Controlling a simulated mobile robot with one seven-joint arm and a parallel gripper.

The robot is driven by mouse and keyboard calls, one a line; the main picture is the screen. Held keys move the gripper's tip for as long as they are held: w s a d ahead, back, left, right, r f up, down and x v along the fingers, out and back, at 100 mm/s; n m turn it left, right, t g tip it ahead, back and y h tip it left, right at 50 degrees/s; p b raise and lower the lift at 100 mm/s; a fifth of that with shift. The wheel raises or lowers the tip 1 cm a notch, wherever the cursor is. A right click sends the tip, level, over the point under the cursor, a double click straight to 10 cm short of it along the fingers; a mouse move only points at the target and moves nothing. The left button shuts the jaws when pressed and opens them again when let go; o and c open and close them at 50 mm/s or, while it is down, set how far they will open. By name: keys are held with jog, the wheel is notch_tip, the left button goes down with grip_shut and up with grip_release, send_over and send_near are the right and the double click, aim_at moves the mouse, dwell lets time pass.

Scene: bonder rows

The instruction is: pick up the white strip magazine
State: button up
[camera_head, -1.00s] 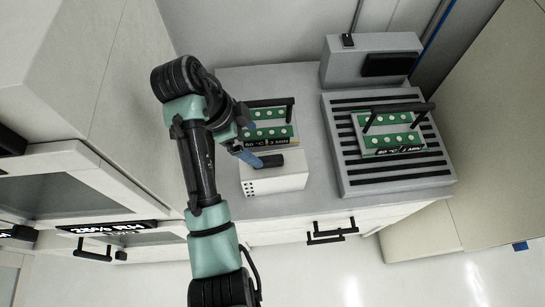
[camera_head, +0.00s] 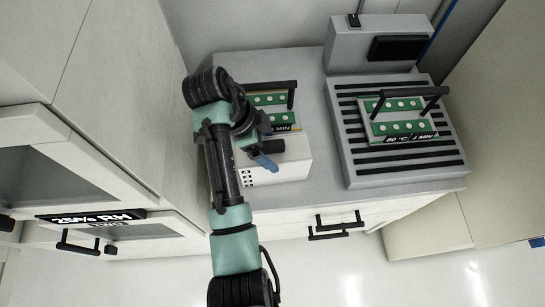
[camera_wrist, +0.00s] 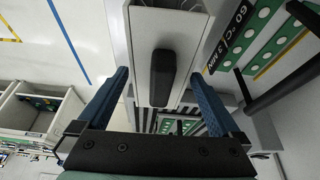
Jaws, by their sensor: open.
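The white strip magazine (camera_head: 290,171) is a pale box with a dark top handle and small dark holes on its front. It stands upright at the front of the grey bench top, partly hidden by my arm. My gripper (camera_head: 262,160) is at its left part, with a blue finger showing close to the handle. In the wrist view, the open blue fingers of my gripper (camera_wrist: 161,76) lie on either side of the magazine's black handle (camera_wrist: 162,78). Nothing is gripped. I cannot tell whether the fingers touch the magazine.
A carrier with green boards (camera_head: 268,99) and a black handle stands just behind the magazine. A similar carrier (camera_head: 401,126) sits on the slotted grey plate (camera_head: 352,170) at right. Tall cabinets (camera_head: 125,90) flank the bench at left. Some bench top (camera_head: 327,165) is bare between magazine and plate.

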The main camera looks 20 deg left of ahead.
jog(key=shift+x, duration=1.5)
jog(key=shift+a+r, duration=0.1)
jog(key=c, duration=1.5)
